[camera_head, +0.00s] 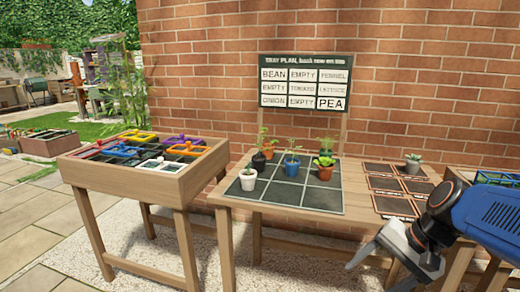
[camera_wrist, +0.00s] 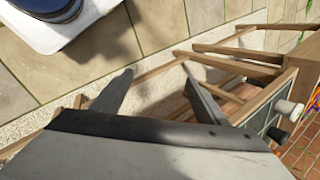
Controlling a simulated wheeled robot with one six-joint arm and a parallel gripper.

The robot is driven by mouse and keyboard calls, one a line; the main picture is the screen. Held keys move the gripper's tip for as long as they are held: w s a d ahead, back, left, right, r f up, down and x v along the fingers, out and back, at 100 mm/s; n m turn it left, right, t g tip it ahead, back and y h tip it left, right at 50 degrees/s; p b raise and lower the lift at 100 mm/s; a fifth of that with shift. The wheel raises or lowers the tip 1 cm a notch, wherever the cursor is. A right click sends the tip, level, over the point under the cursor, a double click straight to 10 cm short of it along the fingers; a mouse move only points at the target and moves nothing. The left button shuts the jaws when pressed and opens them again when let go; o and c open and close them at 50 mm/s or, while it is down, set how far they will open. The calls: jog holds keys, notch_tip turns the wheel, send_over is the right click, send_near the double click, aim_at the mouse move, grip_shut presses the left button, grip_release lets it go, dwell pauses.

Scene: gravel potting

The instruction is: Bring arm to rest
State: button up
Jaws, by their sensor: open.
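My arm enters the head view from the right edge, and my gripper (camera_head: 372,272) hangs low in front of the potting table (camera_head: 300,216). In the wrist view my gripper (camera_wrist: 157,80) shows two dark fingers spread apart with nothing between them. Beyond them are paving, gravel and table legs. The gripper is apart from the pots.
A raised wooden tray table (camera_head: 128,180) with coloured frames stands left. A tray plan board (camera_head: 303,60) stands against the brick wall. A small succulent pot (camera_head: 413,165) stands beside dark panels (camera_head: 383,185) at the right. Open paving (camera_head: 30,215) lies at the left.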

jog(key=s+d+n+t+h, duration=0.2)
jog(key=s+d+n+h, duration=0.1)
jog(key=s+n, duration=0.3)
jog(key=shift+s+d+n+h, duration=0.2)
jog(key=shift+n+h, duration=0.7)
jog(key=shift+n, duration=0.3)
